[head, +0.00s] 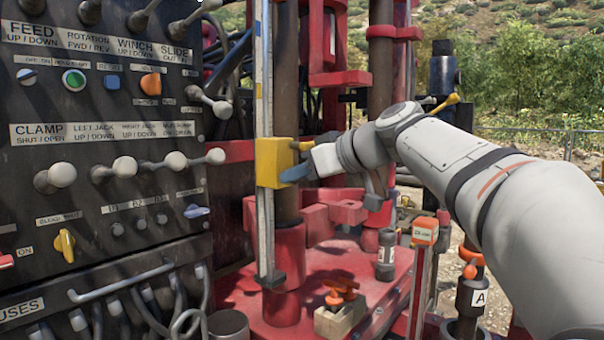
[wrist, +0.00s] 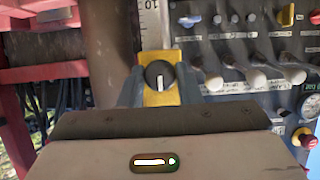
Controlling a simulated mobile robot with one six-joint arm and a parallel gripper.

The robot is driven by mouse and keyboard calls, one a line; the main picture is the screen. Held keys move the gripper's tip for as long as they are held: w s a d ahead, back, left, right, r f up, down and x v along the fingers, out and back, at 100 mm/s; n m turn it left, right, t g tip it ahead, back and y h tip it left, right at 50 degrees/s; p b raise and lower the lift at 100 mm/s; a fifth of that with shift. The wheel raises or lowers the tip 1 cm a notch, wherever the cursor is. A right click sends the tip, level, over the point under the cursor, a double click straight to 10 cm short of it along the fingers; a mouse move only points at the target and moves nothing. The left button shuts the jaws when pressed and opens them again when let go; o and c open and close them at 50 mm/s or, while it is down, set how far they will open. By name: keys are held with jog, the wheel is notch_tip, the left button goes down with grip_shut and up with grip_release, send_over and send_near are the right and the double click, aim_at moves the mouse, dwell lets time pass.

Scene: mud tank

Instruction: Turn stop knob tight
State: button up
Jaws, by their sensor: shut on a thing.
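The stop is a yellow block (head: 268,163) on an upright metal scale, left of centre in the head view. The stop knob (wrist: 159,74) is round and black with a white line, on the face of the yellow block in the wrist view. The line stands close to upright. My gripper (wrist: 161,85) has one blue-grey finger on each side of the knob and is shut on it. In the head view my gripper (head: 297,160) reaches the block from the right, and the knob is hidden there. The exact finger contact is not clear.
A black control panel (head: 105,130) with knobs and levers stands close on the left. Brown and red rig columns (head: 381,100) stand behind.

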jog(key=shift+c, duration=1.1)
jog(key=shift+w+d+f+m+g+y+p, duration=0.1)
jog(key=shift+m+g+y+p, duration=0.8)
jog(key=shift+m, duration=1.45)
jog(key=shift+w+d+f+m+g+y+p, duration=0.15)
jog(key=shift+m+g+y+p, duration=0.2)
jog(key=shift+m+y, duration=1.5)
jog(key=shift+a+f+m+g+y+p, duration=0.1)
jog(key=shift+m+g+y+p, duration=0.5)
jog(key=shift+m, duration=2.2)
jog(key=o, duration=1)
jog(key=shift+c, duration=0.2)
